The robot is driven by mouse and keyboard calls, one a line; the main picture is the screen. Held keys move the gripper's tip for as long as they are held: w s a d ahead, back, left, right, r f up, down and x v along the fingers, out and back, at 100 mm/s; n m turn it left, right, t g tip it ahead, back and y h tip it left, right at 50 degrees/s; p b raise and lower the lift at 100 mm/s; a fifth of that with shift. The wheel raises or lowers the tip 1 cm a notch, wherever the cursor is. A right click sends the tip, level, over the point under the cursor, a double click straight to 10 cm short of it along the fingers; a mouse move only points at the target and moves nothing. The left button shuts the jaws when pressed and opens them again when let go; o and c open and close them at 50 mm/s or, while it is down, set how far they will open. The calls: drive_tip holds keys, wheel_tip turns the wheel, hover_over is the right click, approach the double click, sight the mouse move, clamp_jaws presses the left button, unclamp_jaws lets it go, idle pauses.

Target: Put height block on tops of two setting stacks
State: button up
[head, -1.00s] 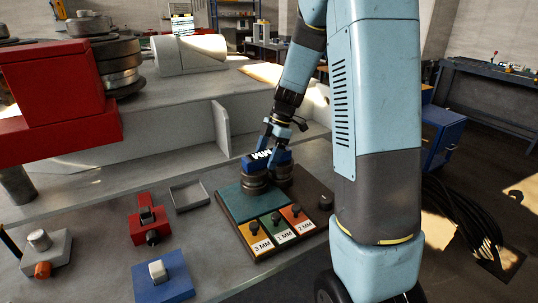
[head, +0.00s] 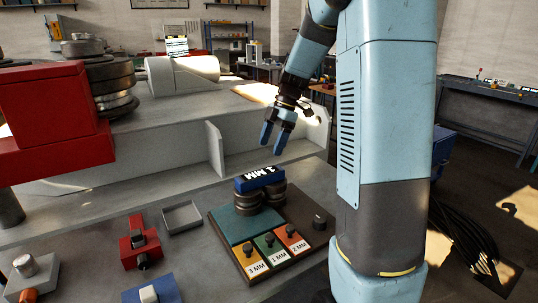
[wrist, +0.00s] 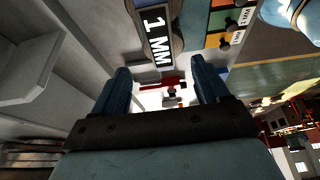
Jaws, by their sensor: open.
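The height block (head: 259,179) is blue with a dark face marked "1 MM" and lies across the tops of the two setting stacks. The left stack (head: 247,205) and the right stack (head: 275,194) are dark round discs standing side by side on the board (head: 232,229). My gripper (head: 274,144) is open and empty, above and apart from the block. In the wrist view, the block (wrist: 156,38) shows beyond the open fingers (wrist: 163,88), with nothing between them.
Yellow, green and orange plates (head: 270,248) with dark knobs sit at the board's front. An empty grey tray (head: 182,217), a red fixture (head: 140,243) and a blue fixture (head: 152,291) are to the left. The grey machine's upright plate (head: 214,149) stands behind.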

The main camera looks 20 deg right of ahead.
drive_tip(key=s+a+r+m+t+h, duration=0.1)
drive_tip(key=s+r+m+t+h, duration=0.1)
drive_tip(key=s+m, duration=0.8)
drive_tip(key=s+a+r+m+t+h, duration=0.2)
drive_tip(key=s+r+m+t, duration=0.2)
drive_tip(key=s+m, duration=0.6)
drive_tip(key=s+r, duration=0.1)
drive_tip(key=s, duration=0.5)
drive_tip(key=shift+s+a+r, duration=0.25)
drive_tip(key=shift+s+r, duration=0.15)
